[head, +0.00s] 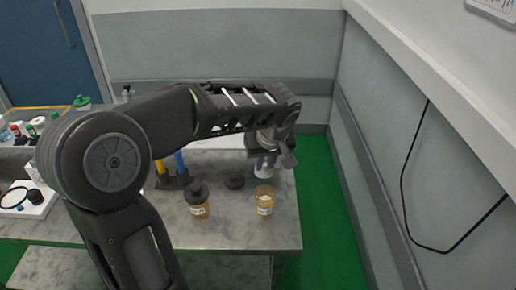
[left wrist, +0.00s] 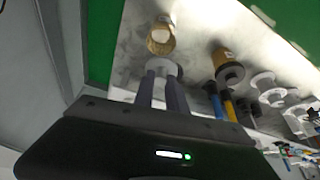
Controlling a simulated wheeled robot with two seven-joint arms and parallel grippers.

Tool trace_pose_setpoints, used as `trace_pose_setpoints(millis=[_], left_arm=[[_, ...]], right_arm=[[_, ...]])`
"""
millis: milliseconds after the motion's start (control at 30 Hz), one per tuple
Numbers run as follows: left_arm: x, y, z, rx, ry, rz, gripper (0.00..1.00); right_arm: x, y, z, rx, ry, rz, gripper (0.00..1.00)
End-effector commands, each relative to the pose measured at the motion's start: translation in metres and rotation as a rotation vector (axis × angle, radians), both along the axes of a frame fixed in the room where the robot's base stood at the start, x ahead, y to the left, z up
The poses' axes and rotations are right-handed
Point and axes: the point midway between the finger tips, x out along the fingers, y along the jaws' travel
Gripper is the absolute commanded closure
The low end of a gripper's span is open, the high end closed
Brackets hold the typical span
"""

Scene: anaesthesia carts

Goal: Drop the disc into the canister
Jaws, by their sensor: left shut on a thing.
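My left gripper (head: 268,160) reaches over the cart top from the left and points down. In the left wrist view its two fingers (left wrist: 160,88) are shut on a pale white disc (left wrist: 162,67). The disc also shows below the fingers in the head view (head: 264,172). An amber canister (head: 264,203) with a pale label stands upright on the cart, just nearer to me than the disc. In the left wrist view the canister (left wrist: 161,38) shows its open round mouth just beyond the disc. The disc appears outside the canister. My right gripper is not in view.
A dark-capped amber bottle (head: 199,203) stands left of the canister, with a small black round piece (head: 234,181) between and behind them. Blue and yellow handled tools (head: 170,168) stand farther left. The cart's right edge (head: 299,220) is close to the canister.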

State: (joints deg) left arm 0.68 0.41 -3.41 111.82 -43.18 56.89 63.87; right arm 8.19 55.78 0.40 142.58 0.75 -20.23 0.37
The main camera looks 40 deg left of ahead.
Motion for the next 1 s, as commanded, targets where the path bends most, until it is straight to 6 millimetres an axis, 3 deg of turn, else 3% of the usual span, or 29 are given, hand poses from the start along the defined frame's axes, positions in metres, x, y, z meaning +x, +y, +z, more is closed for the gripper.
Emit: trace_pose_setpoints(millis=[567, 1000], left_arm=[[0.005, -0.001, -0.004, 0.001, -0.016, -0.022, 1.0], [0.005, -0.001, -0.05, 0.001, -0.014, -0.023, 1.0]], right_arm=[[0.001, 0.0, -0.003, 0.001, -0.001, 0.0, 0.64], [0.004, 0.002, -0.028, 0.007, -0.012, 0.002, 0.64]])
